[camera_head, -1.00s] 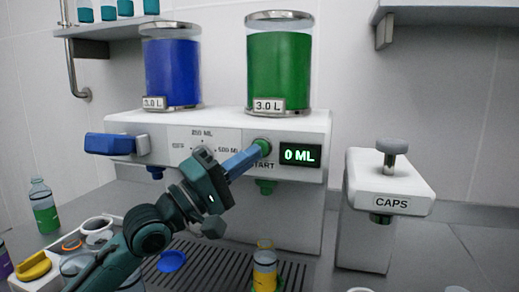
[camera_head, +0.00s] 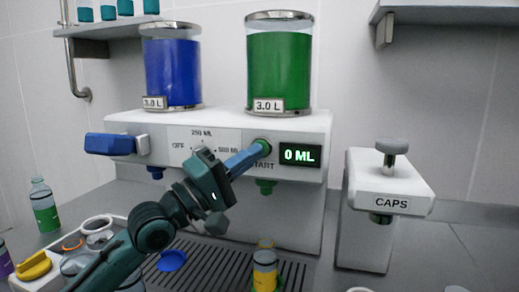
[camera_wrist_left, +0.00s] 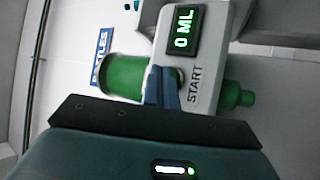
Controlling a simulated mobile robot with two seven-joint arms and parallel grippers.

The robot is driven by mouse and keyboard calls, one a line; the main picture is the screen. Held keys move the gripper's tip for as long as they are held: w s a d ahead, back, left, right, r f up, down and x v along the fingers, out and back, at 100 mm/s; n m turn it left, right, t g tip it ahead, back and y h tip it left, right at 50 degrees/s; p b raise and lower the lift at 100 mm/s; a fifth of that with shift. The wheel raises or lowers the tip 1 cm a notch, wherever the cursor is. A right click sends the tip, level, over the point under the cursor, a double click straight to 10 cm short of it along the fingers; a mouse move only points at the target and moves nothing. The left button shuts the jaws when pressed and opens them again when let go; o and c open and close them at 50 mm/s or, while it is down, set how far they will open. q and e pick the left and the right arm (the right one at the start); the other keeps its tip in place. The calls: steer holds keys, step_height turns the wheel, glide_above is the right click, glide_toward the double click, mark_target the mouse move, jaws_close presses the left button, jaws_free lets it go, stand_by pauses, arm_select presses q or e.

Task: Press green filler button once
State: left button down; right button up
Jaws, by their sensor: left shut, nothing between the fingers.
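The filler machine (camera_head: 225,122) has a round green button (camera_head: 265,145) beside the word START. My left gripper (camera_head: 258,150) is shut and empty, its blue fingertips at the button; I cannot tell whether they touch it or press it. In the left wrist view the shut fingers (camera_wrist_left: 162,88) cover part of the green button (camera_wrist_left: 186,78). The display (camera_head: 300,155) reads 0 ML. A green nozzle (camera_head: 265,187) hangs below the button. My right gripper is not in view.
A green tank (camera_head: 279,70) and a blue tank (camera_head: 172,72) stand on the filler. A bottle with yellow contents (camera_head: 265,270) stands on the drip grate (camera_head: 205,262). A blue lever (camera_head: 110,144) sticks out at left. The caps machine (camera_head: 390,185) stands at right.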

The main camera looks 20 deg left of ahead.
arm_select(q)
steer(key=shift+w, duration=0.45)
stand_by(0.3)
steer(key=shift+s, duration=0.1)
steer(key=shift+s+p, duration=0.45)
steer(key=shift+s, duration=0.35)
steer(key=s+p, duration=0.2)
steer(key=s, duration=0.3)
steer(key=shift+a, duration=0.1)
stand_by(0.8)
